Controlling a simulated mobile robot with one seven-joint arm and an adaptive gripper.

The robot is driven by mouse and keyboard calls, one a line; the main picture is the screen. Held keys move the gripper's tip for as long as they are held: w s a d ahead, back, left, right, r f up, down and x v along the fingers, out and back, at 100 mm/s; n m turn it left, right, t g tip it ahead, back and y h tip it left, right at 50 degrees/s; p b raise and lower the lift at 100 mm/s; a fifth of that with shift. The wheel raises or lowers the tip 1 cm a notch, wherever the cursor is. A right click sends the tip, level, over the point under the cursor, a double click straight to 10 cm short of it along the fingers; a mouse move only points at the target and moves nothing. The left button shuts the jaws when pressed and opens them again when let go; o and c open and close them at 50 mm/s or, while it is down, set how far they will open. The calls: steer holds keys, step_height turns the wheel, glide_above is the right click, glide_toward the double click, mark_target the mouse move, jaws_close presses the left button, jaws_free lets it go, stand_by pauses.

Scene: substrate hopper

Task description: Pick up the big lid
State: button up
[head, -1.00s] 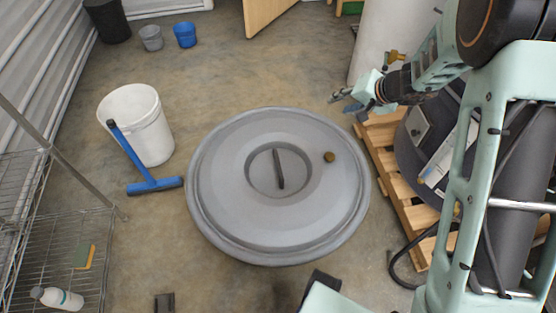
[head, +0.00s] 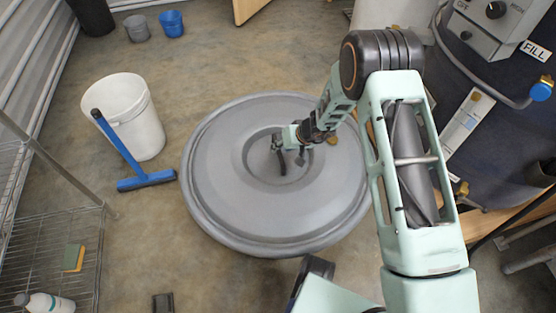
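The big lid (head: 225,205) is a wide round grey disc in the middle of the head view. It has a round recess at its centre with a dark upright bar handle (head: 282,168) in it. My gripper (head: 290,150) is over this recess, at the far end of the handle. Its fingers look spread apart, one on each side of the handle's line. I cannot tell whether they touch the handle. My arm and gripper hide part of the lid's right side and recess.
A white bucket (head: 135,115) and a blue squeegee (head: 147,181) stand left of the lid. A wire shelf (head: 60,225) is at the far left. A dark hopper machine (head: 480,130) on a wooden pallet stands at the right.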

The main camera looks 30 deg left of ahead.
steer(key=shift+w+b+x, duration=0.2)
steer(key=shift+x, duration=1.15)
steer(key=shift+w+b+x, duration=0.2)
steer(key=shift+x, duration=1.15)
steer(key=shift+d, duration=0.1)
jaws_close()
steer(key=shift+w+r, duration=0.1)
steer(key=shift+r, duration=0.1)
